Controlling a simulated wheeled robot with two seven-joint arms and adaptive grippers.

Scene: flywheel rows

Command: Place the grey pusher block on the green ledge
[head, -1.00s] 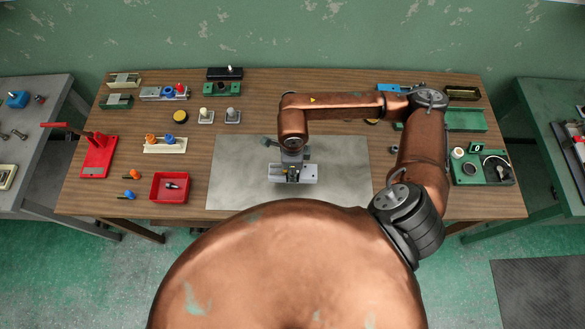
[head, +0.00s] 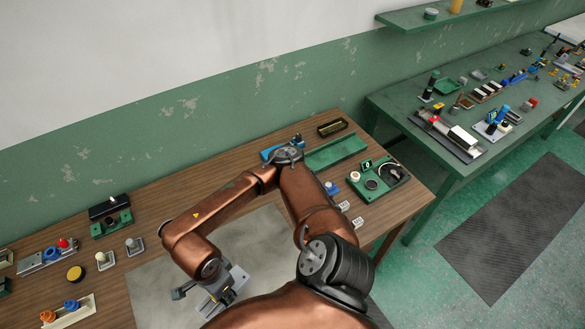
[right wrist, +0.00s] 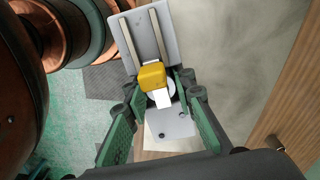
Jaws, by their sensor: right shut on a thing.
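My right gripper (right wrist: 160,97) is shut on the grey pusher block (right wrist: 170,122). In the right wrist view this is a light grey plate with two pale rails, a yellow block and a white strip. The fingers' exact contact is partly hidden by the yellow part. In the head view the grey block (head: 238,277) shows under the right wrist, over the grey mat; I cannot tell whether it touches the mat. The green ledge (head: 415,20) is on the wall at upper right, with a pale round item and a yellow item on it. My left gripper is not in view.
The wooden table (head: 150,215) bears a green tray (head: 337,152), a green fixture (head: 380,182) and several small parts. A green bench (head: 400,105) stands to the right, crowded with parts. A gap of floor separates them. The grey mat (head: 250,235) has clear room.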

